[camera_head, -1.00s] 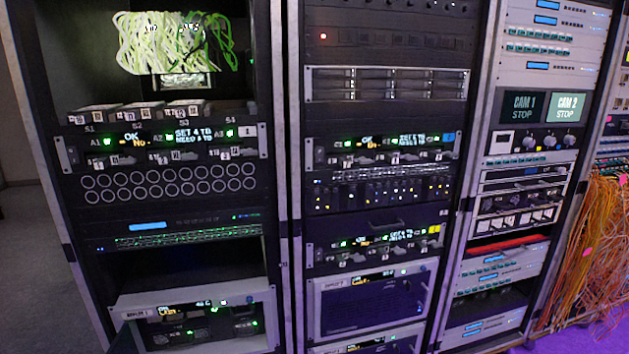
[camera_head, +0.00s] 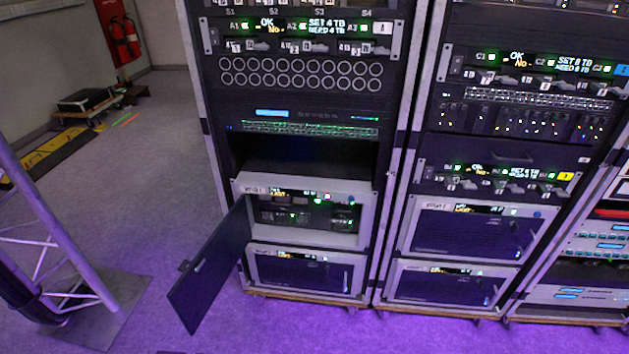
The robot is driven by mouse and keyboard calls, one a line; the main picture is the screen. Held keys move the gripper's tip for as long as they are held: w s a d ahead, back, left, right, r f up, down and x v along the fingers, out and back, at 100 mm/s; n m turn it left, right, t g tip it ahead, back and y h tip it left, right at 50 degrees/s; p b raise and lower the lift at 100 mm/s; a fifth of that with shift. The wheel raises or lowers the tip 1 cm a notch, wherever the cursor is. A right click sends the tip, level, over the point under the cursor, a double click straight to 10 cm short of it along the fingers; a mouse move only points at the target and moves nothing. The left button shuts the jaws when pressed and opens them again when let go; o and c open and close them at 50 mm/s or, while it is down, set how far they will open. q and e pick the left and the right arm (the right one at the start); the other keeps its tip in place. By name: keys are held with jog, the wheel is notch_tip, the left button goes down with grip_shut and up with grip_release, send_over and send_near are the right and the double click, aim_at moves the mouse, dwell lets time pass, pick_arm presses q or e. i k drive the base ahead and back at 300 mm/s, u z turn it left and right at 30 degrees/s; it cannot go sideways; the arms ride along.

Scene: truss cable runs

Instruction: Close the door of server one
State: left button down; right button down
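The server with the open door (camera_head: 345,187), its label too small to read for certain, sits low in the left rack, above another server. Its dark door (camera_head: 212,264) is hinged at the left edge and swung well open, out toward the front left. The bay (camera_head: 307,214) behind it shows dark modules with green lights. The server below (camera_head: 300,274) has its door shut. Neither of my grippers shows in the head view.
The middle rack (camera_head: 470,220) stands to the right with two closed servers low down. A metal truss (camera_head: 50,220) on a floor plate stands at the left. Purple-lit floor in front of the racks is clear. A case (camera_head: 86,99) and fire extinguisher (camera_head: 122,37) are at the back left.

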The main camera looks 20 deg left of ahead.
aim_at(193, 294)
jog(key=z, duration=2.6)
jog(key=k, duration=2.45)
jog(key=u, duration=2.05)
jog(key=i, duration=1)
jog(key=u, duration=0.55)
